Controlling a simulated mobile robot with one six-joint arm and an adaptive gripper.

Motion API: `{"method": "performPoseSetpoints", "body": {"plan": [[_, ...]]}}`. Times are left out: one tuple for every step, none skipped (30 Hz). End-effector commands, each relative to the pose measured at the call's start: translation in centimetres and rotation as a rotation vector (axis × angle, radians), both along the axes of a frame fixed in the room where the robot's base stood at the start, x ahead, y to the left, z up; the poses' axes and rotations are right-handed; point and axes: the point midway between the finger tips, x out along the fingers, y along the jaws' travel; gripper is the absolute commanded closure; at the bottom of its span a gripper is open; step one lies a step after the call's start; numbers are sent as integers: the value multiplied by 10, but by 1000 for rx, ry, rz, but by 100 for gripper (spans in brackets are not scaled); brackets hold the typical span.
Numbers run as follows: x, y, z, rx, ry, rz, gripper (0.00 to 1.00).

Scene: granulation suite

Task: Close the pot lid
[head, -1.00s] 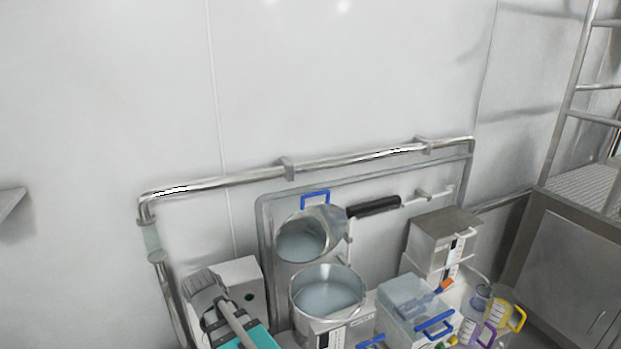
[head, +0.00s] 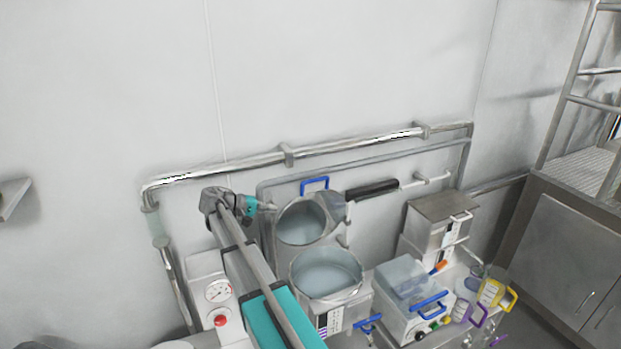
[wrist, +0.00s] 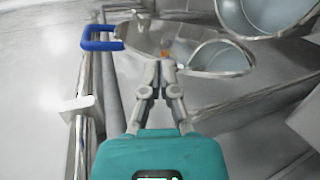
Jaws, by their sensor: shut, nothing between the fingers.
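The steel pot (head: 327,285) stands open on a white unit, its round mouth facing up. Its lid (head: 300,223) stands raised, nearly upright, behind the pot, with a blue handle (head: 314,185) at its top. My gripper (head: 270,207) is shut and empty at the left edge of the lid, lower than the handle and apart from it. In the wrist view my gripper (wrist: 160,68) points toward the lid's metal (wrist: 150,40), and the blue handle (wrist: 98,36) is to the left of the fingertips. I cannot tell whether the fingertips touch the lid.
A steel rail (head: 250,166) runs along the wall behind. A black-handled bar (head: 372,189) is right of the lid. A clear-lidded box (head: 405,290), a steel-topped box (head: 440,208) and jugs (head: 492,291) stand to the right. A gauge unit (head: 219,291) is at left.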

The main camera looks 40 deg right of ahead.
Motion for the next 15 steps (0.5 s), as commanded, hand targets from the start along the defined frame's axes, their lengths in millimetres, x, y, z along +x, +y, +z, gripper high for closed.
{"method": "performPoseSetpoints", "body": {"plan": [[14,-12,11,-59,16,-22,100],[18,-17,17,-94,25,-34,100],[22,-24,25,-136,37,-49,100],[25,-28,31,-167,44,-60,100],[28,-32,36,-195,52,-70,100],[31,-36,42,-229,60,-80,100],[34,-39,47,-252,66,-88,100],[35,-41,50,-271,70,-95,100],[37,-44,55,-295,76,-104,100],[38,-45,57,-309,79,-109,100],[39,-47,60,-321,82,-114,100],[40,-48,62,-333,84,-117,100],[40,-49,63,-341,86,-120,100],[41,-49,64,-346,87,-122,100],[41,-49,65,-350,88,-123,100]]}}
